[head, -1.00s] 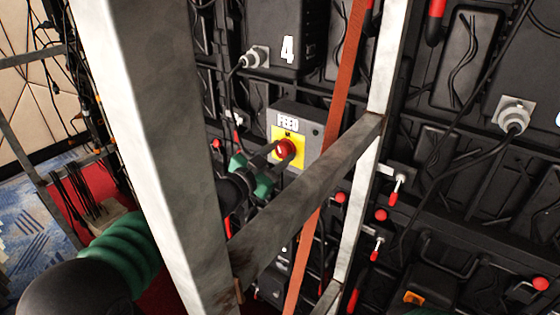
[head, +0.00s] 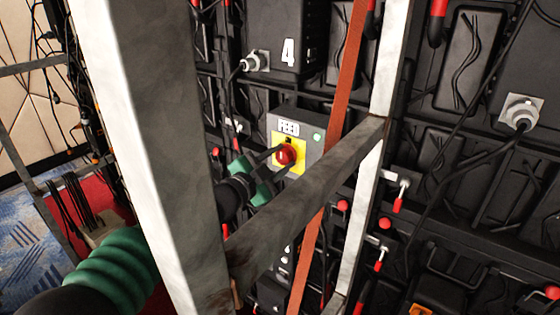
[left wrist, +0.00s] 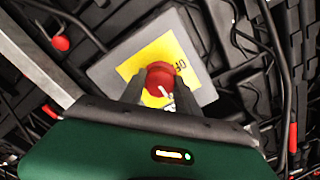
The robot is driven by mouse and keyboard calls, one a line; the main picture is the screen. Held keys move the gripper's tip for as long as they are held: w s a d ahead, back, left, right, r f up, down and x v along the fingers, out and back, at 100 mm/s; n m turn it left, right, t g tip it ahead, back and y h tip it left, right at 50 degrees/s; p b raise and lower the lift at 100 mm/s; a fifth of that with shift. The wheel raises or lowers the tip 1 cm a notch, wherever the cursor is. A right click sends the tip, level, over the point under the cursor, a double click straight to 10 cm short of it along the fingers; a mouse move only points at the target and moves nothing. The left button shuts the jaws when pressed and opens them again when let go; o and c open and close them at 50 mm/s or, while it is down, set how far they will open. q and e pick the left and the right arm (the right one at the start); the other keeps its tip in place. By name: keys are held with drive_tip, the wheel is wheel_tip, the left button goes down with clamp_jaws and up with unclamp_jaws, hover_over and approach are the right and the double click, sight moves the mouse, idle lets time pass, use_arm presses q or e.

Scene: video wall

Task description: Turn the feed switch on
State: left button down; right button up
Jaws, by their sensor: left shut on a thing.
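The feed switch is a red knob (head: 287,154) on a yellow plate (head: 292,170), fixed to a grey box labelled FEED (head: 311,150). A small green light (head: 317,137) glows at the box's upper right. My left gripper (head: 279,161) reaches past the upright post and is shut on the red knob, one finger on each side. In the left wrist view the knob (left wrist: 160,80) sits between the two dark fingers, with a white mark on its face. Part of the yellow plate's lettering is hidden. My right gripper is not in view.
A wide metal post (head: 150,130) stands in front of my left arm. Black panels with cables and red-handled latches (head: 399,195) fill the back.

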use_arm(q)
drive_tip(key=shift+f, duration=0.25)
drive_tip(key=c, duration=1.2)
unclamp_jaws()
drive_tip(key=o, duration=0.3)
drive_tip(key=shift+r, duration=0.15)
drive_tip(key=v, duration=1.7)
drive_tip(key=shift+w, duration=0.1)
